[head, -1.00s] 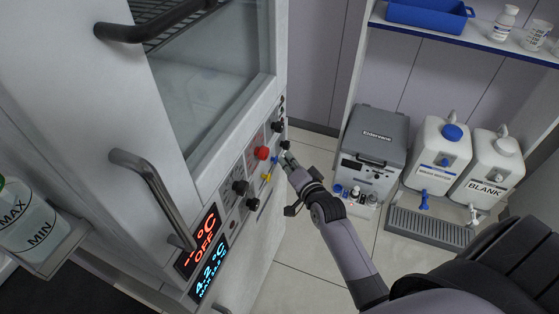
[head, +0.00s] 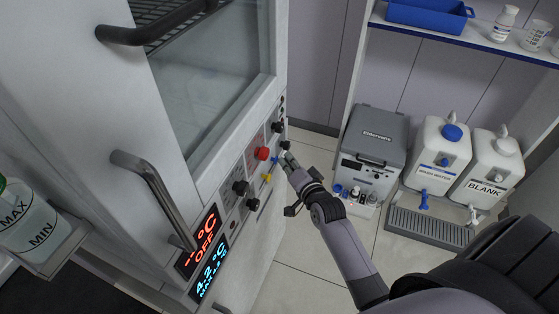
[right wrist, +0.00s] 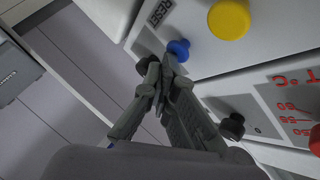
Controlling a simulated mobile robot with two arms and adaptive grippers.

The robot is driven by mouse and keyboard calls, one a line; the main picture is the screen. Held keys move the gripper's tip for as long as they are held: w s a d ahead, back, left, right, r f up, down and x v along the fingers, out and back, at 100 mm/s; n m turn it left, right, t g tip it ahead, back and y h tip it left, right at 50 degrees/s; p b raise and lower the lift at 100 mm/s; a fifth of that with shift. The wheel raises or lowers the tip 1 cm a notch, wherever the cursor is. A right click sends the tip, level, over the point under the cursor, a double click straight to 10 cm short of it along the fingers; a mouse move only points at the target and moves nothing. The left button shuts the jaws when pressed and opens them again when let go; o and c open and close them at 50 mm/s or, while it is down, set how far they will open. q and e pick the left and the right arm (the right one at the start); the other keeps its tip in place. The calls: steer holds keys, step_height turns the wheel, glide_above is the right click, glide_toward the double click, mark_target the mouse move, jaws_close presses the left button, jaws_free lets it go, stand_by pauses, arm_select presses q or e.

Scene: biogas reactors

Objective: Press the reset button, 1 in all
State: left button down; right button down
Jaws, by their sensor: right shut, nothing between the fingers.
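The control panel on the cabinet front carries a small blue button (head: 276,160), which also shows in the right wrist view (right wrist: 179,48). A dark label (right wrist: 160,12) that seems to read RESET is printed beside it. My right gripper (head: 288,158) is at the panel, its fingers pointing at the blue button. In the right wrist view the closed, empty fingertips (right wrist: 168,62) overlap the button's lower edge; I cannot tell whether they touch it. My left gripper is not in view.
A yellow button (head: 267,177), a red knob (head: 262,153) and several black knobs sit close by on the panel. A metal door handle (head: 152,190) juts out at left. A grey box (head: 376,135) and white canisters (head: 440,150) stand right. Floor between is clear.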

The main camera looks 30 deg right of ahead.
steer(key=shift+s+d, duration=0.6)
steer(key=shift+s, duration=0.1)
steer(key=s+d+p, duration=0.1)
steer(key=s+d, duration=0.2)
steer(key=s, duration=0.1)
steer(key=shift+d, duration=0.15)
steer(key=shift+f, duration=0.1)
stand_by(0.7)
steer(key=s+a+f+n+g, duration=0.25)
steer(key=s+f, duration=0.25)
steer(key=f, duration=0.5)
steer(key=s+a+f+n+g+y, duration=0.1)
steer(key=s+a+f+n+g, duration=0.15)
steer(key=s+f, duration=0.55)
steer(key=s+a+f+n+g, duration=0.2)
steer(key=s+f+g, duration=0.1)
steer(key=f, duration=0.9)
steer(key=s+a+f+n+g, duration=0.1)
steer(key=s+f+n+g, duration=0.2)
steer(key=s, duration=1)
steer(key=s+a+f+n+g, duration=0.2)
steer(key=s+f+n+g, duration=0.1)
steer(key=s+f, duration=0.7)
steer(key=s+n, duration=0.1)
steer(key=s, duration=0.2)
steer(key=shift+a+n, duration=0.2)
steer(key=shift+n, duration=0.2)
